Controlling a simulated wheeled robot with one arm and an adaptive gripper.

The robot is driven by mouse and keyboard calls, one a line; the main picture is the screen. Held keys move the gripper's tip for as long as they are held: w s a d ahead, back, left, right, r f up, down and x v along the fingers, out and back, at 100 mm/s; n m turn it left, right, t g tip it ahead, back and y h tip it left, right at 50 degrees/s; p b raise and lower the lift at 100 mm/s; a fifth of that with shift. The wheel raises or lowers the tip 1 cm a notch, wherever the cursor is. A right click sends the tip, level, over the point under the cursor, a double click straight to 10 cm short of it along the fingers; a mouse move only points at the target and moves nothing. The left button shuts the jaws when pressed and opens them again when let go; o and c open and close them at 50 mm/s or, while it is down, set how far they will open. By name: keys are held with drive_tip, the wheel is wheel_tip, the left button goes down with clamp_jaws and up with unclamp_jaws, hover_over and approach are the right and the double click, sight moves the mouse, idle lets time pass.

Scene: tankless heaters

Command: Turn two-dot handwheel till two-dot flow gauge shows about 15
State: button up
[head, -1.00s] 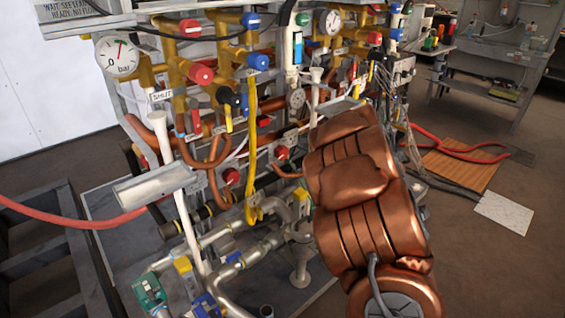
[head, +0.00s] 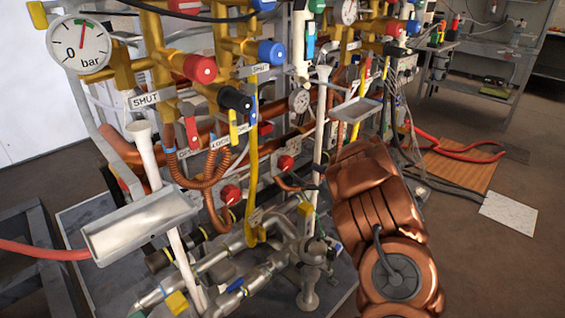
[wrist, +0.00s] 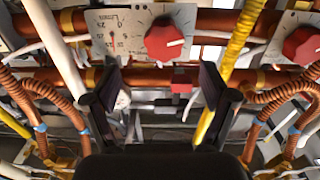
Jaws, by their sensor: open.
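In the wrist view a red handwheel (wrist: 167,40) with a white mark on its face sits on a pale plate. Beside it on the same plate is a flow gauge (wrist: 114,38) with numbers upside down in this view; its reading is too small to tell. No dots can be made out, so I cannot tell whether these are the two-dot pair. My gripper (wrist: 160,86) is open and empty, its dark fingers spread below the handwheel in the picture, apart from it. In the head view small red handwheels (head: 286,163) and (head: 230,195) show low on the rig; my arm hides most of the gripper.
Another red handwheel (wrist: 302,45) is at the right of the wrist view. A yellow pipe (wrist: 232,62), a white pipe (wrist: 52,45) and copper coils crowd the space. A grey tray (head: 140,228) juts out front left.

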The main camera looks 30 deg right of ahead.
sight(289, 165)
drive_tip(key=x, duration=0.8)
drive_tip(key=shift+s+a+b, duration=0.1)
drive_tip(key=shift+a+b, duration=0.15)
drive_tip(key=shift+b, duration=0.1)
drive_tip(key=c, duration=1.2)
